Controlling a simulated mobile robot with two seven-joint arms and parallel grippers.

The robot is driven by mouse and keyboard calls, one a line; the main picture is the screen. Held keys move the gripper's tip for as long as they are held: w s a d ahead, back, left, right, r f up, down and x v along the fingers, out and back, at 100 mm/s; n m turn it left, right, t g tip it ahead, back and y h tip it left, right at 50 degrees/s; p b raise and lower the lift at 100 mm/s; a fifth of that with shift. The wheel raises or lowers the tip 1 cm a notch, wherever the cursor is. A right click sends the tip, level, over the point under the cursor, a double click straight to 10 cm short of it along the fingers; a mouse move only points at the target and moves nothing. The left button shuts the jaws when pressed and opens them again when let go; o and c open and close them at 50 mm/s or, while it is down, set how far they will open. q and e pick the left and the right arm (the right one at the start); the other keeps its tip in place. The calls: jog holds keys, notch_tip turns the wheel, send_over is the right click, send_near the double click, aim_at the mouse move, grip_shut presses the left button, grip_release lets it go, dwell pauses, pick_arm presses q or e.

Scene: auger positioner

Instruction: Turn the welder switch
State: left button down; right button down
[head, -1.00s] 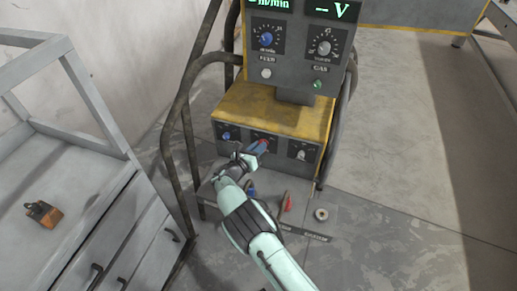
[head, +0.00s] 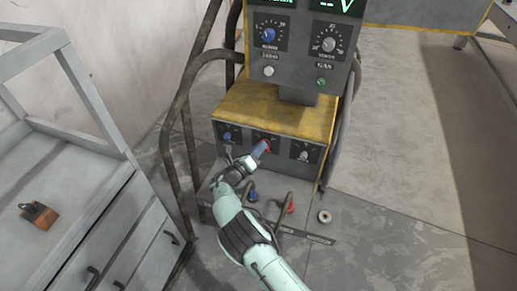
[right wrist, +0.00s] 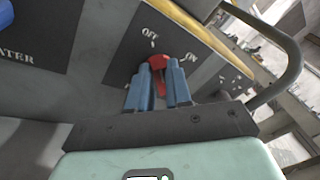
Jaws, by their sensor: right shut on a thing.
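The welder (head: 300,85) is a grey machine with a yellow-edged lower box. Its red switch (head: 266,146) sits on the middle panel of the lower front. In the right wrist view the red switch (right wrist: 158,63) is on a dark plate marked OFF and ON, with a white mark just above the switch on the OFF side. My right gripper (head: 260,150) is at that panel. Its blue fingers (right wrist: 157,84) are shut on the switch, one on each side, partly hiding it. My left gripper is not in view.
A blue knob (head: 227,136) and a pale knob (head: 304,155) flank the switch. Blue and red cable plugs (head: 291,208) lie below. A bent tube rail (head: 178,110) stands at the left. A grey cabinet (head: 120,235) carries an orange-brown object (head: 39,215).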

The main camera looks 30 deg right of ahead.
jog(key=shift+f, duration=0.1)
jog(key=c, duration=1.1)
grip_release()
jog(key=shift+o, duration=0.2)
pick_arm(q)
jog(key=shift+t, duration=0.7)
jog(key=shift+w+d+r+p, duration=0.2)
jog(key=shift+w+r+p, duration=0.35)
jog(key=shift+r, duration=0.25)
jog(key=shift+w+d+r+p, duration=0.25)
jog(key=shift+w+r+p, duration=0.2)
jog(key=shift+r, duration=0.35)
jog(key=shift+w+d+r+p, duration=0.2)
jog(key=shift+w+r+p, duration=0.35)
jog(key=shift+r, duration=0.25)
pick_arm(e)
jog(key=v, duration=1.3)
jog(key=shift+a, duration=0.2)
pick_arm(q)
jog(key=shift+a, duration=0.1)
